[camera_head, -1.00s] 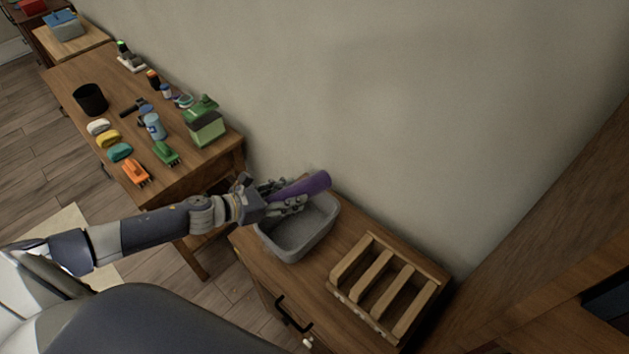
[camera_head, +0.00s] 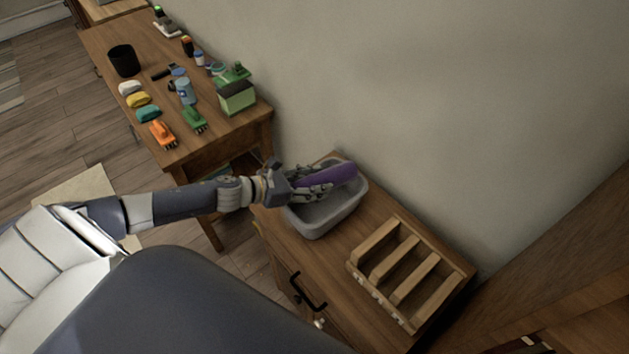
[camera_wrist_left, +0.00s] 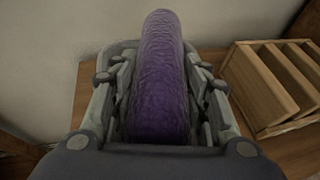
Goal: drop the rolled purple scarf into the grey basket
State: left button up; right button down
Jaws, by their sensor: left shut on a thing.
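The rolled purple scarf (camera_head: 328,175) is held in my left gripper (camera_head: 318,183), over the grey basket (camera_head: 326,222). In the left wrist view the scarf (camera_wrist_left: 160,85) lies lengthwise between the two fingers of my left gripper (camera_wrist_left: 160,105), and its far end sticks out past the fingertips. The basket stands on a wooden cabinet, open at the top, and its rim shows behind the fingers in the wrist view (camera_wrist_left: 115,48). I cannot tell exactly how high the scarf is above the basket floor. My right gripper is not in view.
A slatted wooden rack (camera_head: 411,272) stands on the cabinet (camera_head: 337,262) to the right of the basket. A wall is close behind. A wooden table (camera_head: 150,105) at the left carries a black cup (camera_head: 124,61), a green box (camera_head: 237,97) and several small items.

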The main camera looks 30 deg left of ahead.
pick_arm(q)
jog(key=o, duration=1.1)
jog(key=shift+o, duration=0.2)
jog(key=shift+s, duration=0.1)
jog(key=shift+s+a, duration=0.15)
jog(key=v, duration=1.1)
jog(key=shift+r, duration=0.25)
jog(key=shift+s+a, duration=0.1)
